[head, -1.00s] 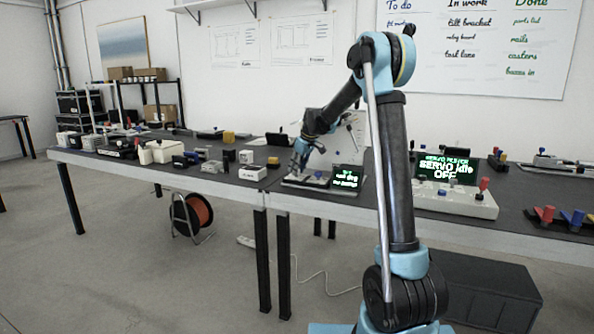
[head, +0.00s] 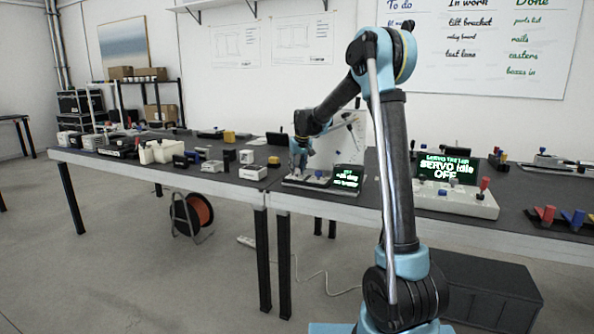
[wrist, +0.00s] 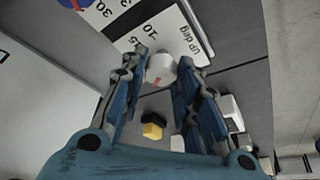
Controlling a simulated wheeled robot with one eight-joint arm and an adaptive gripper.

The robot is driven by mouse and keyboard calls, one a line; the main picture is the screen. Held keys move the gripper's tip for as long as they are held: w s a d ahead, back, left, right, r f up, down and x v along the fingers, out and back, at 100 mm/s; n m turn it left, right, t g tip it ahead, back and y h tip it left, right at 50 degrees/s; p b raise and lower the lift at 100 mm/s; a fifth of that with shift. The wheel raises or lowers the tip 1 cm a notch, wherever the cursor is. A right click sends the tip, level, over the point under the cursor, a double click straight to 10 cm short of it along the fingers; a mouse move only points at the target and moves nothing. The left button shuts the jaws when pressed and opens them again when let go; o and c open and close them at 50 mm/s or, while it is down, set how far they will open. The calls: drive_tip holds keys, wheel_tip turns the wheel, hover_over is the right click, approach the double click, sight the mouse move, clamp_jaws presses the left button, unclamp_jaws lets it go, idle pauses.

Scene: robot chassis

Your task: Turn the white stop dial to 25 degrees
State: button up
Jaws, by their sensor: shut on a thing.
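The white dial (wrist: 160,70) with a red mark is between the fingertips of my gripper (wrist: 164,64) in the wrist view. My gripper is shut on the dial. A pale scale plate (wrist: 150,32) printed with degree numbers such as 10, 15 and 30 and "UP deg" lies around it. A blue knob (wrist: 78,3) shows at the plate's other end. In the head view my gripper (head: 300,166) is down at the dial panel on the bench, and hides the dial there. A small screen (head: 348,178) with green text stands beside it; its text is too small to read surely.
Several small blocks and devices sit on the bench to the left, including a white box (head: 253,173).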

drive_tip(key=shift+w+m+h, duration=0.1)
drive_tip(key=shift+m+h, duration=0.2)
drive_tip(key=shift+m, duration=0.6)
drive_tip(key=o, duration=1.1)
drive_tip(key=shift+c, duration=0.2)
drive_tip(key=v, duration=1.2)
drive_tip(key=shift+a+f, duration=0.1)
drive_tip(key=shift+s, duration=0.2)
